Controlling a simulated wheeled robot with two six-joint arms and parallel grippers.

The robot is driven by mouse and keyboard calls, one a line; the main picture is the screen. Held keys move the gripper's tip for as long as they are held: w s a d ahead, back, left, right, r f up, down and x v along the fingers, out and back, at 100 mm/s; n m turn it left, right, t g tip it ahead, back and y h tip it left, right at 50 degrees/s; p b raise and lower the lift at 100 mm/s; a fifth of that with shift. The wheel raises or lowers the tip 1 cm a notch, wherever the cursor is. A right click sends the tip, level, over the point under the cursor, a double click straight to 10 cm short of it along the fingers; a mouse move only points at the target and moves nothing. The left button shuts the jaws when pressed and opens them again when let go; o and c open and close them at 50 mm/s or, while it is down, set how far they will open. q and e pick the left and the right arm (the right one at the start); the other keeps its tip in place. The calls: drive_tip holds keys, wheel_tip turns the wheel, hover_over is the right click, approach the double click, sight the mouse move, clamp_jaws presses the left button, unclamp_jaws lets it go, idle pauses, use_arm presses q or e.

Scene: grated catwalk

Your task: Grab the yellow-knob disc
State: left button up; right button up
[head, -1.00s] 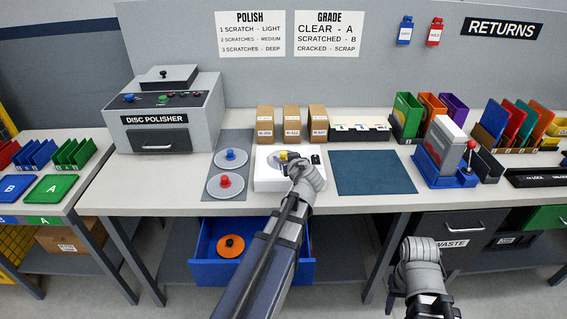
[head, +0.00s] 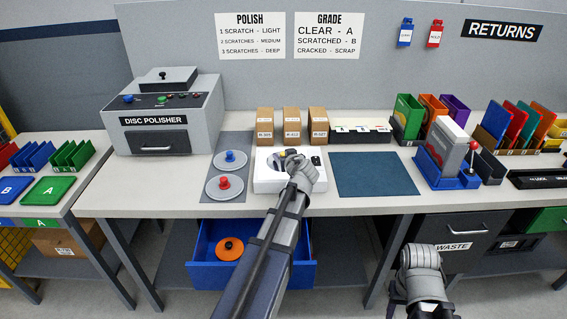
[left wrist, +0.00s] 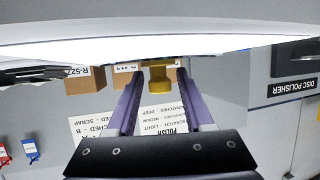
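The yellow knob (left wrist: 160,76) of the disc shows in the left wrist view, between the two purple fingers of my left gripper (left wrist: 160,80). The fingers are apart, with a narrow gap on each side of the knob. In the head view my left gripper (head: 290,158) is over the white inspection box (head: 270,184) and hides the knob and most of the disc. My right arm (head: 422,262) is low at the front right, and its fingers cannot be made out.
A blue-knob disc (head: 230,158) and a red-knob disc (head: 224,185) lie on the grey mat left of the box. Cardboard boxes (head: 291,122) stand behind it. A bare blue mat (head: 374,174) lies to the right. An open blue drawer (head: 200,272) below holds an orange disc (head: 230,249).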

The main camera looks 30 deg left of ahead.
use_arm(q)
clamp_jaws()
idle(0.5)
wheel_tip(320, 180, up, 10)
drive_tip(key=p, duration=1)
drive_tip(key=shift+r, duration=0.1)
